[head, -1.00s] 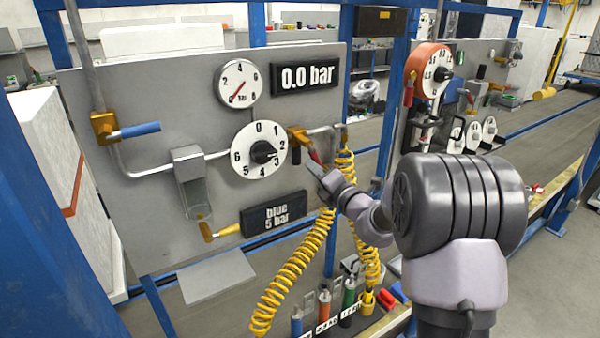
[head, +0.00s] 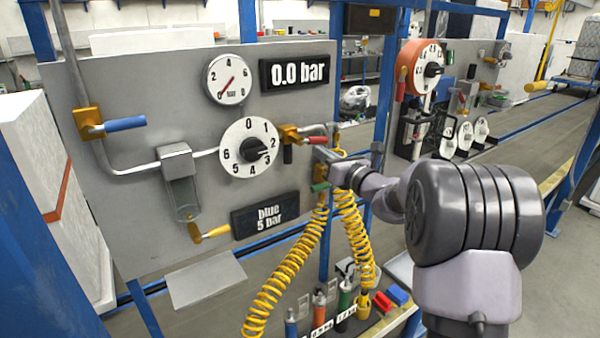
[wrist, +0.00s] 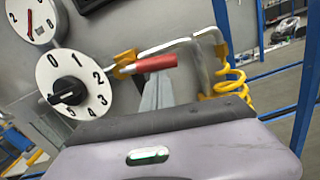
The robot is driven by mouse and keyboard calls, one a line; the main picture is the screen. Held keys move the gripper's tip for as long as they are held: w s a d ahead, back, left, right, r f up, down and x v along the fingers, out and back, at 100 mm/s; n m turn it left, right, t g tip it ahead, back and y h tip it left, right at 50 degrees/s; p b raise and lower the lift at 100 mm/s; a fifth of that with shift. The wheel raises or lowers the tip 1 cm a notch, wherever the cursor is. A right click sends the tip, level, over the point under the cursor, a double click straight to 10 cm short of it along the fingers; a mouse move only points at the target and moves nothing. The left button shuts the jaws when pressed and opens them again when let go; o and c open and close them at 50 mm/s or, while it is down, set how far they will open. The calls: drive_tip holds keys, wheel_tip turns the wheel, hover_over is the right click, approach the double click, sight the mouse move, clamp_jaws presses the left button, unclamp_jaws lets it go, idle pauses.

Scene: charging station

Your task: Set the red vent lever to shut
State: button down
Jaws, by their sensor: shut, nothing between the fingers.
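The red vent lever (head: 314,140) sits on a yellow valve (head: 290,134) to the right of the numbered dial. Its handle points right, about level and in line with the pipe. It also shows in the wrist view (wrist: 154,64), nearly horizontal with a slight upward tilt. My gripper (head: 322,153) is shut and empty, just below the red handle. In the wrist view my grey fingers (wrist: 157,92) reach up to just under the handle; whether they touch it I cannot tell.
The numbered dial (head: 233,153) is left of the valve, with a pressure gauge (head: 229,80) above. A display (head: 297,73) reads 0.0 bar. Yellow coiled hoses (head: 283,272) hang below my gripper. A blue-handled lever (head: 124,124) is at the panel's left.

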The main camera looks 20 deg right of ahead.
drive_tip(key=shift+d+r+n+b, duration=0.2)
drive_tip(key=shift+r+n+b, duration=0.2)
drive_tip(key=shift+n, duration=0.6)
drive_tip(key=shift+w+r, duration=0.1)
drive_tip(key=s+d+f+b, duration=0.1)
drive_tip(key=s+d+f, duration=0.25)
drive_tip(key=s, duration=0.65)
drive_tip(key=s+a+f+n+g+y, duration=0.15)
drive_tip(key=s+a+n+g, duration=0.35)
drive_tip(key=s+a+n, duration=0.55)
drive_tip(key=s+a+f+n+g+y, duration=0.15)
drive_tip(key=s+a+n+g, duration=0.5)
drive_tip(key=a, duration=0.75)
drive_tip(key=s+d+f+n+h, duration=0.2)
drive_tip(key=s+n, duration=0.3)
drive_tip(key=s, duration=0.4)
drive_tip(key=s+d+f+n+h, duration=0.1)
drive_tip(key=s+f+n+h, duration=0.3)
drive_tip(key=s, duration=0.5)
drive_tip(key=shift+s+d+n+h+b, duration=0.15)
drive_tip(key=shift+d+n+h+b, duration=0.2)
drive_tip(key=shift+n, duration=0.55)
